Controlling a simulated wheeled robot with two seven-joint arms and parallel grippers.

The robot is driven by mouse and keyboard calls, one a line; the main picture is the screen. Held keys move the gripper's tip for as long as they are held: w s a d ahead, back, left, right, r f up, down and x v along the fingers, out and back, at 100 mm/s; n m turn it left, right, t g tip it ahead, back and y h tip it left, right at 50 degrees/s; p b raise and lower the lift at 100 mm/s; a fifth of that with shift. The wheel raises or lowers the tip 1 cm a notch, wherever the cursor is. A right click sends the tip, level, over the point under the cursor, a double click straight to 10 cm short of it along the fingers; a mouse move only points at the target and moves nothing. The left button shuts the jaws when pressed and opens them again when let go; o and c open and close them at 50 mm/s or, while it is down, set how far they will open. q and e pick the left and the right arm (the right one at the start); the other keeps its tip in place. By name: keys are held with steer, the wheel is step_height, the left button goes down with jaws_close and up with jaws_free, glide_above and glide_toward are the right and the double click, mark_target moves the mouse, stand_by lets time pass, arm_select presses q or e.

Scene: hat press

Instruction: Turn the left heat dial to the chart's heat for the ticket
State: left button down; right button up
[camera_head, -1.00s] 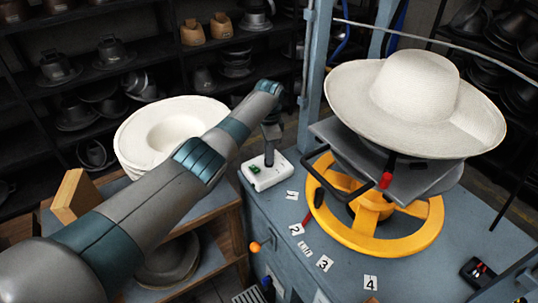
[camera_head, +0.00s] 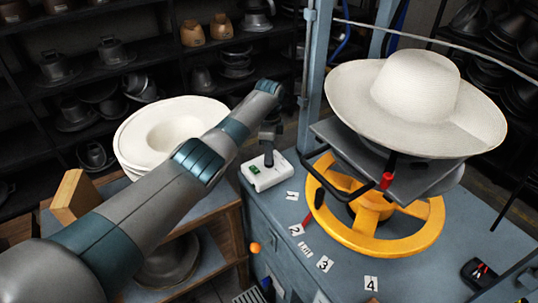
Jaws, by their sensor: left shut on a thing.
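A small white control box (camera_head: 277,178) with a green display (camera_head: 254,170) sits on the blue-grey press table, left of the yellow wheel. My left gripper (camera_head: 268,160) points down onto the top of this box and is shut. What it grips is the heat dial, as far as its place shows; the dial itself is hidden by the fingers. The display is too small to read. I cannot make out a chart or a ticket. My right gripper is not in view.
A cream hat (camera_head: 415,100) rests on the press above a yellow wheel (camera_head: 375,240). Numbered cards (camera_head: 325,264) lie along the table's front. More cream hats (camera_head: 170,130) are stacked on a wooden stand at left. A blue post (camera_head: 313,75) rises behind the box.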

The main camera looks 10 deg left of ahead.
arm_select(q)
steer(key=c, duration=1.8)
jaws_free()
steer(key=shift+c, duration=0.2)
steer(key=shift+r, duration=0.1)
step_height(320, 180, up, 17)
steer(key=b, duration=0.4)
steer(key=shift+r, duration=0.15)
